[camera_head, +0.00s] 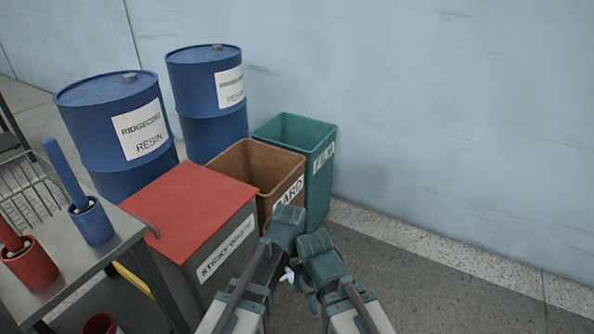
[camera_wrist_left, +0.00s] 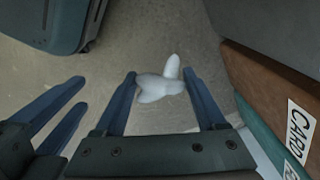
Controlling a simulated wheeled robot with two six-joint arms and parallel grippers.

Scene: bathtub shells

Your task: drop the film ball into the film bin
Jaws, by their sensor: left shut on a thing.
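The film ball is a crumpled white lump (camera_wrist_left: 158,86) between the blue fingers of my left gripper (camera_wrist_left: 160,74), which is shut on it. A bit of white (camera_head: 290,274) shows between my grippers in the head view. The film bin is the open teal bin (camera_head: 319,185) labelled FILM, at the back beside the wall. My left gripper (camera_head: 287,272) is in front of the bins, lower in the picture than the film bin. My right gripper (camera_wrist_left: 84,92) is close beside it, its two fingers apart and empty.
The brown CARD bin (camera_head: 243,160) stands next to the film bin, with the red-lidded STICKY WASTE bin (camera_head: 190,205) nearer. Blue drums (camera_head: 105,125) stand behind. A metal cart (camera_head: 120,235) with roller pots is at left. Floor (camera_head: 430,270) to the right is clear.

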